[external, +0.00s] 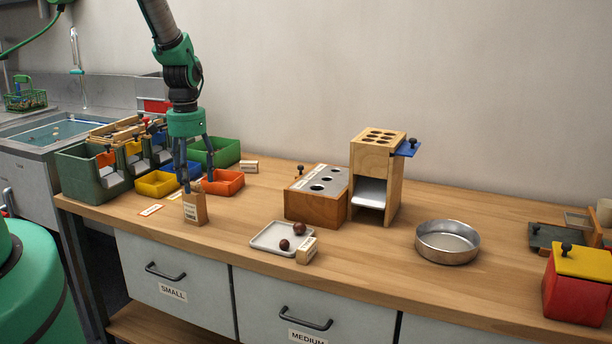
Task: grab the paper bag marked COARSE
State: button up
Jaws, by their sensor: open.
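A small upright brown paper bag (196,211) stands on the wooden worktop at the left, near the front edge. It has a pale label on its front, too small to read. My gripper (197,184) points down directly over the bag, its two fingers apart. The left fingertip comes down to about the bag's top edge, and the right one ends a little higher and behind. I cannot tell whether either finger touches the bag. The gripper holds nothing.
Yellow (157,184), orange (223,182) and green (222,152) bins stand close behind the bag. A flat card (151,210) lies left of it. A white tray (262,244) with chestnuts, a wooden hole block (313,208) and a metal pan (447,250) stand to the right.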

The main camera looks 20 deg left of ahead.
aim_at(194, 203)
jog(key=shift+f, duration=0.1)
jog(key=shift+f+b, duration=0.5)
jog(key=shift+f, duration=2)
jog(key=c, duration=1.5)
